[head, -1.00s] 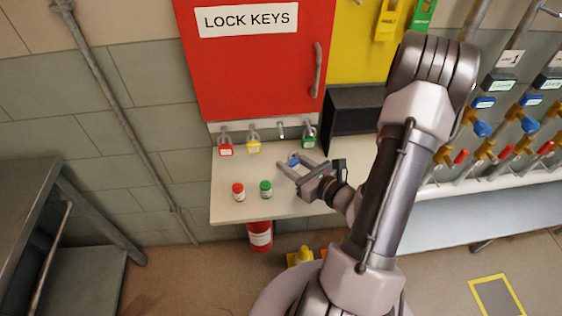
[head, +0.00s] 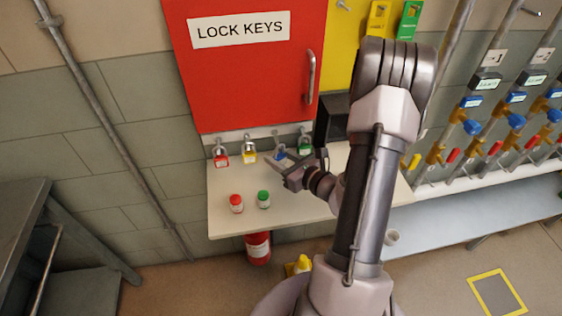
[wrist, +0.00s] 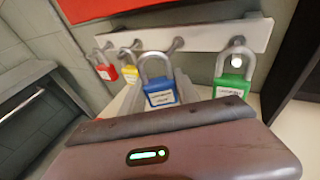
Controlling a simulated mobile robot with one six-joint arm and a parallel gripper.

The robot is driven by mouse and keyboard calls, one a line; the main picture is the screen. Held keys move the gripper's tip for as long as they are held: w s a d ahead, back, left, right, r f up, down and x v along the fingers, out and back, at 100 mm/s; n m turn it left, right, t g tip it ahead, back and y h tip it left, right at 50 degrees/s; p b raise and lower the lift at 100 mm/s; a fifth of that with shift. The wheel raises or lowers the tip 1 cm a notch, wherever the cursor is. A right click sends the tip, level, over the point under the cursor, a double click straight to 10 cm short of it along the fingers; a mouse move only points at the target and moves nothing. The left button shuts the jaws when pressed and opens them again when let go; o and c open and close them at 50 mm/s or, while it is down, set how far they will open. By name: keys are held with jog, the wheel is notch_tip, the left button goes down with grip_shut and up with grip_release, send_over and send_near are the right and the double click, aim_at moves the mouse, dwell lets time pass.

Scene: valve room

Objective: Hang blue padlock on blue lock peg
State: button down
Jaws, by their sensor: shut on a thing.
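The blue padlock (wrist: 161,94) hangs upright between the fingers of my gripper (wrist: 162,92), shackle up. In the head view the padlock (head: 280,156) is small and partly covered by my gripper (head: 279,158), which is shut on it in front of the peg rail. The blue lock peg (wrist: 176,44) is the bare one between the yellow and green padlocks. In the wrist view the shackle top lies just left of and slightly below that peg's tip. I cannot tell whether the shackle touches or surrounds the peg.
Red (wrist: 106,72), yellow (wrist: 130,74) and green (wrist: 233,86) padlocks hang on the neighbouring pegs; the green one is close on the right. A black box (head: 330,118) stands right of the rail.

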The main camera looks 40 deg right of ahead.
jog(key=shift+w+d+f+p, duration=0.15)
jog(key=shift+w+d, duration=0.2)
jog(key=shift+w, duration=0.3)
jog(key=shift+w+d+p, duration=0.15)
jog(key=shift+w+d, duration=0.2)
jog(key=shift+w, duration=0.25)
jog(key=shift+w+d+f+b, duration=0.3)
jog(key=shift+w+f+b, duration=0.1)
jog(key=shift+w, duration=0.05)
jog(key=c, duration=0.8)
grip_release()
jog(key=shift+s, duration=0.1)
